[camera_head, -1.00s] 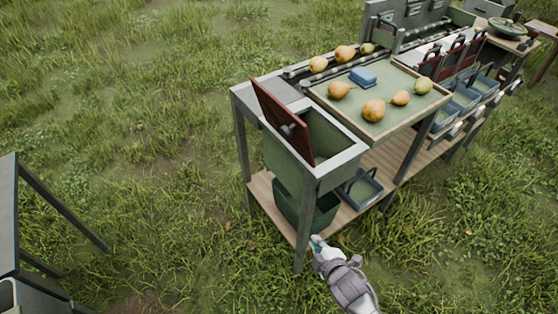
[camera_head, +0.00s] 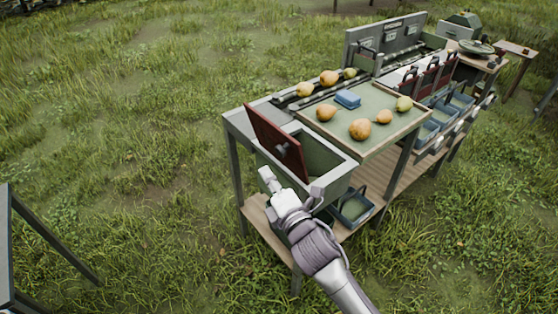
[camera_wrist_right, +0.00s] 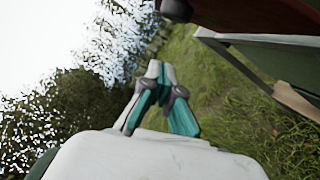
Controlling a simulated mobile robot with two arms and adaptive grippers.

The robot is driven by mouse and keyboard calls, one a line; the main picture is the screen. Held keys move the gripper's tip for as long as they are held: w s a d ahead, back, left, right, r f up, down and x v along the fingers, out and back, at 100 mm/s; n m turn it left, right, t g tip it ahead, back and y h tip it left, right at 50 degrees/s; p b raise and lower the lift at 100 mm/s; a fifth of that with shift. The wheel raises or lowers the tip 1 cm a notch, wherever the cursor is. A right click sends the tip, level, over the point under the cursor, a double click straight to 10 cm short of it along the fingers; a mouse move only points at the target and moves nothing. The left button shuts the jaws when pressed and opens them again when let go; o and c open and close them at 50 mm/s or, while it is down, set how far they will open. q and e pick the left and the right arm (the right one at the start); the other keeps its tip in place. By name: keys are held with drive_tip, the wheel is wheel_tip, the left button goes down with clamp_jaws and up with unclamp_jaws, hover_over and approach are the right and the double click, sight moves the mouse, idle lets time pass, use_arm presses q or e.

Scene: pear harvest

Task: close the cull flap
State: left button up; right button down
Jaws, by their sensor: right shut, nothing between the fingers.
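The cull flap (camera_head: 270,135) is a dark red panel with a dark knob (camera_head: 282,150). It stands raised and tilted over the open green cull bin (camera_head: 318,152) at the near end of the sorting stand. My right gripper (camera_head: 265,174) is shut and empty, in front of the bin wall and below the flap's lower left side in the head view. In the right wrist view, its teal fingers (camera_wrist_right: 156,75) come together over grass. The flap (camera_wrist_right: 255,14) and bin side (camera_wrist_right: 275,58) show at the upper right there, apart from the fingers. My left gripper is not in view.
A tray (camera_head: 375,148) with several pears and a blue block (camera_head: 347,98) lies beside the bin. A blue crate (camera_head: 355,208) sits on the lower shelf (camera_head: 262,216). A dark frame (camera_head: 50,238) stands at lower left. Grass between is clear.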

drive_tip(key=w+d, duration=0.1)
drive_tip(key=w+d+r+p, duration=0.1)
drive_tip(key=w, duration=0.1)
drive_tip(key=shift+w+d, duration=0.1)
drive_tip(key=shift+d, duration=0.25)
drive_tip(key=shift+r+p, duration=0.1)
drive_tip(key=shift+p, duration=0.2)
